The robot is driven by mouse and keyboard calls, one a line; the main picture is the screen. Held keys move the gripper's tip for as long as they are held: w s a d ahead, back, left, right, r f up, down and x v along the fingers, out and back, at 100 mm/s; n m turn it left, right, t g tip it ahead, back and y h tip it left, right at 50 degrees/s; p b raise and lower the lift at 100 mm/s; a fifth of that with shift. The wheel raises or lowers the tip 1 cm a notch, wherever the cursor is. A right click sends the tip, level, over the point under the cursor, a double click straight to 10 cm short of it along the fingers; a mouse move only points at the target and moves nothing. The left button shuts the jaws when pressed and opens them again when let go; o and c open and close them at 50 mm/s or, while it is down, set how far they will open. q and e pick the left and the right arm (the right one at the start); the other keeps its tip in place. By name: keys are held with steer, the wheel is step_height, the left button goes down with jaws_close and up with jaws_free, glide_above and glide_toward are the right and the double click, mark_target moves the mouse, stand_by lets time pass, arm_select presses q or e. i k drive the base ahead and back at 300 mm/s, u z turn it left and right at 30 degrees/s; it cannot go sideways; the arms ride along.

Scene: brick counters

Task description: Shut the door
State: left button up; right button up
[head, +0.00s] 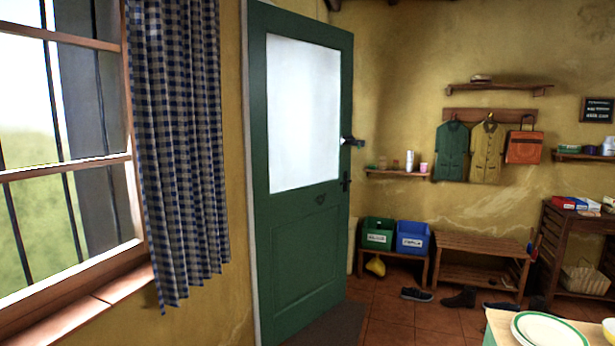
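The door (300,235) is green with a frosted white glass panel in its upper half. It stands left of the middle in the head view, with its left edge along a pale frame strip (251,180). A dark handle (346,182) is near its right edge. No frame shows along its top or right edge, where yellow wall shows directly, so it appears to stand open. The doorway opening is hidden. Neither of my grippers is in view.
A barred window (70,130) and checked curtain (180,140) are at left. Green (377,234) and blue (412,238) bins stand on a low stand right of the door. Shoes (417,295) lie on the tiles beside a slatted bench (480,245). A table with plates (548,330) is at lower right.

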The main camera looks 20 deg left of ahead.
mark_target(302, 233)
steer(key=u, duration=0.25)
steer(key=i, duration=4.25)
steer(key=z, duration=1.75)
steer(key=i, duration=2.4)
steer(key=u, duration=2.55)
